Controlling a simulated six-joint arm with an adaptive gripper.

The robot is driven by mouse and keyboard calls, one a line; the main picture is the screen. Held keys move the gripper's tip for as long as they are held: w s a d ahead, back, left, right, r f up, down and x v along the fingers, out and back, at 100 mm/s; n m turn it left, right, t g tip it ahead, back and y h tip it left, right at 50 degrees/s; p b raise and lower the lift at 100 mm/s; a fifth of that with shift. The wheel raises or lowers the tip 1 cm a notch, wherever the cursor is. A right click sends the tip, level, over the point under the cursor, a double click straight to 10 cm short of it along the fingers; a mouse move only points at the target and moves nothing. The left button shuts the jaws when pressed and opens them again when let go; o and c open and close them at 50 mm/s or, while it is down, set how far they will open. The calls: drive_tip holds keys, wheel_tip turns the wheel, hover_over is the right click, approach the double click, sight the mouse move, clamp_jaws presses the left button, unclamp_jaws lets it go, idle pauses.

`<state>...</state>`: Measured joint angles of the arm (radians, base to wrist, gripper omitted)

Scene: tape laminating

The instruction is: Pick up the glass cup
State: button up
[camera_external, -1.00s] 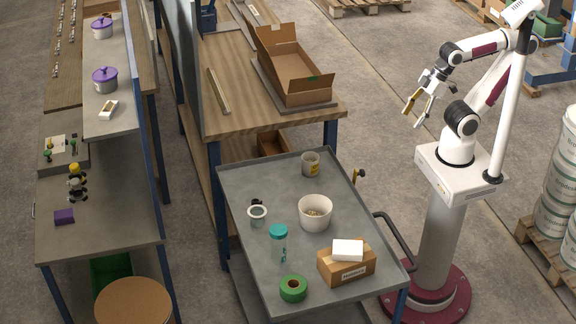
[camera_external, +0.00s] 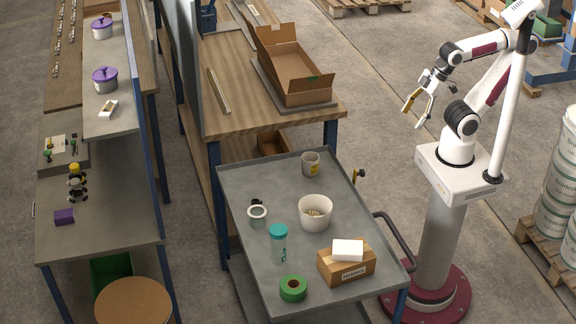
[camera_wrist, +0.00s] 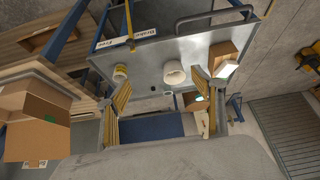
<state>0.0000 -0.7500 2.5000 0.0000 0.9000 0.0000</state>
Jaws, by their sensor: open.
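A small see-through cup with a white rim (camera_external: 257,216), which looks like the glass cup, stands on the left part of the grey cart top. A clear container with a teal lid (camera_external: 279,246) stands to its right and nearer the front. My gripper (camera_external: 415,108) is open and empty, raised in the air to the right of the cart and well apart from the cup. In the wrist view its two fingers (camera_wrist: 160,90) are spread, with the cart in the distance beyond them. I cannot clearly make out the cup in the wrist view.
The cart top (camera_external: 245,180) also holds a grey cup with a yellow label (camera_external: 310,164), a white bowl (camera_external: 314,213), green tape (camera_external: 293,289) and a cardboard box (camera_external: 346,268) with a white block (camera_external: 347,250) on it. A handle (camera_external: 401,242) sticks out at the cart's right side.

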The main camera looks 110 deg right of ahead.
drive_tip(key=shift+w, duration=0.1)
drive_tip(key=w+d+f+t, duration=0.1)
drive_tip(key=w+d, duration=0.1)
drive_tip(key=w, duration=1)
drive_tip(key=w+d+f+n+t+h, duration=0.1)
drive_tip(key=w+d+f+t, duration=0.15)
drive_tip(key=w, duration=0.95)
drive_tip(key=w+d+t, duration=0.1)
drive_tip(key=w+d, duration=0.1)
drive_tip(key=w, duration=1)
drive_tip(key=w+f+n+t+y, duration=0.1)
drive_tip(key=w+f+t+y, duration=0.1)
drive_tip(key=w+f, duration=0.9)
drive_tip(key=n+y, duration=0.1)
drive_tip(key=y, duration=0.1)
approach(257, 217)
drive_tip(key=shift+t, duration=0.35)
drive_tip(key=d, duration=0.2)
drive_tip(key=w+d, duration=0.1)
drive_tip(key=d, duration=0.1)
drive_tip(key=shift+w+f, duration=0.1)
drive_tip(key=shift+f, duration=0.2)
drive_tip(key=shift+a+f+y, duration=0.2)
drive_tip(key=shift+f+y, duration=0.2)
drive_tip(key=shift+f, duration=0.25)
drive_tip(key=shift+w, duration=0.1)
drive_tip(key=shift+x, duration=1.25)
drive_tip(key=shift+a+f, duration=0.1)
drive_tip(key=shift+a, duration=0.05)
